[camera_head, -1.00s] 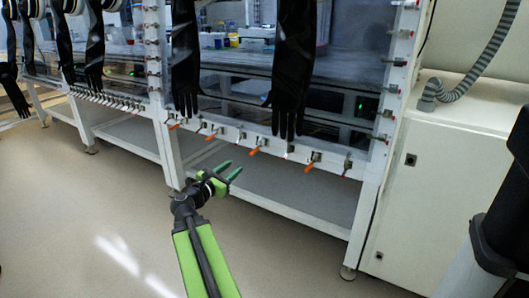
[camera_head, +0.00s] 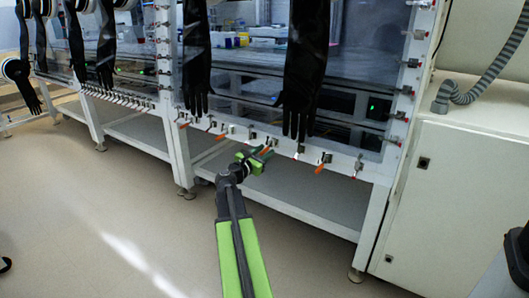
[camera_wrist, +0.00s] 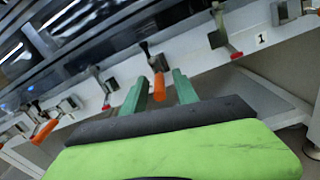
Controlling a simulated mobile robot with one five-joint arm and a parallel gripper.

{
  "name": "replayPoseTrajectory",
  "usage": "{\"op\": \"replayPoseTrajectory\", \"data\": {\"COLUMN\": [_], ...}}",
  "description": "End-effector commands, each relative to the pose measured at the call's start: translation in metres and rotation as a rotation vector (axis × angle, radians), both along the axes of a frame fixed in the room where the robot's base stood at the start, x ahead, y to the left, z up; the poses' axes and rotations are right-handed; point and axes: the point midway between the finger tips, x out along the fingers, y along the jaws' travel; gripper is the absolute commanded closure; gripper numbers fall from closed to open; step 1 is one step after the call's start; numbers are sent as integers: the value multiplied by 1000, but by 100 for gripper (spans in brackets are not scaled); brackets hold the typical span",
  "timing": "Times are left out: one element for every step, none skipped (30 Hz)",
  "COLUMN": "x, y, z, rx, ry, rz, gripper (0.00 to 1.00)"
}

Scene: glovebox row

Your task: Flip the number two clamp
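A row of toggle clamps runs along the white lower rail (camera_head: 340,163) of the glovebox, some with orange handles and some with red ones. My gripper (camera_wrist: 160,88) is open, its two green fingers reaching toward the rail. An orange-handled clamp (camera_wrist: 158,84) shows between the fingers in the wrist view; I cannot tell whether they touch it. A red-handled clamp (camera_wrist: 222,36) is to its right, beside a label reading 1 (camera_wrist: 261,39). No label reading 2 is legible. In the head view my gripper (camera_head: 264,153) overlaps an orange handle at the rail.
Black gloves (camera_head: 305,70) hang from the glovebox front just above the rail. A lower shelf (camera_head: 300,195) sits beneath it. A white cabinet (camera_head: 450,200) with a grey hose stands at the right.

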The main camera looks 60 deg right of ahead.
Motion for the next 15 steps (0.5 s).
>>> {"op": "replayPoseTrajectory", "data": {"x": [0, 0, 0, 0, 0, 0, 0, 0, 0, 1, 1, 1, 1, 1, 1], "y": [0, 0, 0, 0, 1, 1, 1, 1, 1, 1, 1, 1, 1, 1, 1], "z": [0, 0, 0, 0, 0, 0, 0, 0, 0, 0, 0, 0, 0, 0, 0], "rx": [0, 0, 0, 0, 0, 0, 0, 0, 0, 0, 0, 0, 0, 0, 0], "ry": [0, 0, 0, 0, 0, 0, 0, 0, 0, 0, 0, 0, 0, 0, 0], "rz": [0, 0, 0, 0, 1, 1, 1, 1, 1, 1, 1, 1, 1, 1, 1], "gripper": [65, 65, 65, 65, 67, 73, 76, 80, 86, 90, 94, 99, 100, 100, 100]}}
